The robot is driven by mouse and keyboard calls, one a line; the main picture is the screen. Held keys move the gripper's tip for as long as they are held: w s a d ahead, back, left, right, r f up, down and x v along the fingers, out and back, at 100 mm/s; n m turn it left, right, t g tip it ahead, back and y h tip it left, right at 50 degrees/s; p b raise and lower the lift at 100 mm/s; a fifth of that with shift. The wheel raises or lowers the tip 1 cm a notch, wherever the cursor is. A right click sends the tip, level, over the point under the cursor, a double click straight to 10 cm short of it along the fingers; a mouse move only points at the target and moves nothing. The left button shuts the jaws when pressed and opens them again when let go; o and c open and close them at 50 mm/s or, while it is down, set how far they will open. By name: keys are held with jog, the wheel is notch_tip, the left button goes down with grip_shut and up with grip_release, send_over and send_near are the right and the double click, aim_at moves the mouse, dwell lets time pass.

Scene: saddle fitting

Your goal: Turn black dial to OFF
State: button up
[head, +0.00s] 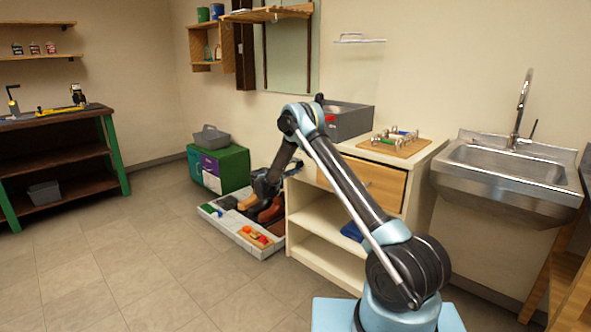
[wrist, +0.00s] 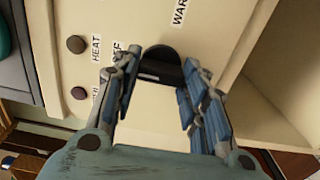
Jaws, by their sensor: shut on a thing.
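The black dial (wrist: 162,56) sits on a cream panel (wrist: 140,22) in the wrist view, between the two blue-padded fingers of my gripper (wrist: 158,76). My gripper is shut on the dial. A partly covered label ending in "FF" stands just left of the dial, and a "WAR…" label, cut off by the frame edge, is above it. Which label the dial points to is not clear. In the head view my gripper (head: 263,186) is at the left side of the cream cabinet (head: 299,222); the dial is hidden there.
Two brown round knobs, one by the "HEAT" label (wrist: 76,44) and one lower (wrist: 79,93), are left of the dial. A low tray (head: 271,249) with shoes and coloured items lies on the floor by the cabinet. A green chest (head: 234,165) stands behind. The left floor is clear.

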jog(key=shift+a, duration=0.1)
jog(key=o, duration=1.1)
jog(key=shift+f, duration=0.1)
jog(key=shift+c, duration=0.2)
jog(key=v, duration=1.1)
jog(key=shift+s+a, duration=0.3)
